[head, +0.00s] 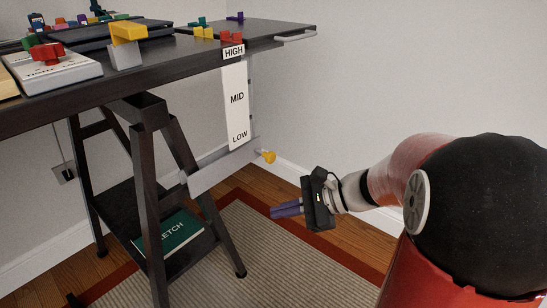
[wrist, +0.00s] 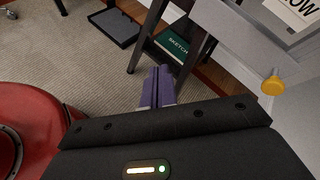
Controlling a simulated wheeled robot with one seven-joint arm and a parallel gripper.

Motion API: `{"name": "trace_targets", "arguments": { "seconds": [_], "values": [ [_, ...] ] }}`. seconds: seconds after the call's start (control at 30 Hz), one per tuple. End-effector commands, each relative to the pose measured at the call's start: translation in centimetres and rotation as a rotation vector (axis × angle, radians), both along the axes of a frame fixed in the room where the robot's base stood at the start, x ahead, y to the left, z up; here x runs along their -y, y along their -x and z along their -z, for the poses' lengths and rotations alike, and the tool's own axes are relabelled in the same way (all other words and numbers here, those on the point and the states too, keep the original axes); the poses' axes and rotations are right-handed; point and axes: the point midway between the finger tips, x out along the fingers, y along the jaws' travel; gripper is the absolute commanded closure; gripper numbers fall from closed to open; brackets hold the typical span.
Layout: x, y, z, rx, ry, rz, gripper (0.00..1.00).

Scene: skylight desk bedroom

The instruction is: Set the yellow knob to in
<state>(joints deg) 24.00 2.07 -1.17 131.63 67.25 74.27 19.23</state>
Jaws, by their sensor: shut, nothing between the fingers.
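The yellow knob (head: 268,156) sticks out at the right end of a grey bar (head: 215,167) low under the desk's right side, just below a white sign reading HIGH, MID and LOW (head: 237,100). In the wrist view the knob (wrist: 272,84) is at the right, below the LOW end of the sign (wrist: 298,8). My gripper (head: 277,211) is shut and empty, below the knob and slightly right of it in the head view, apart from it. Its purple fingers (wrist: 158,90) lie together in the wrist view, left of the knob.
Open rug (head: 270,250) lies below my gripper.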

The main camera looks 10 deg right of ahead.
Motion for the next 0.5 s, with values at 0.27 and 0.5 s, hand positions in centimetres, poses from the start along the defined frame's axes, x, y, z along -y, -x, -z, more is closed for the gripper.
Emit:
{"name": "trace_targets", "arguments": {
  "seconds": [0.27, 0.5],
  "values": [
    [10.4, -9.1, 2.7, -0.131, -0.566, 0.480, 1.00],
    [13.7, -11.0, 3.4, -0.132, -0.701, 0.597, 1.00]
  ]
}}
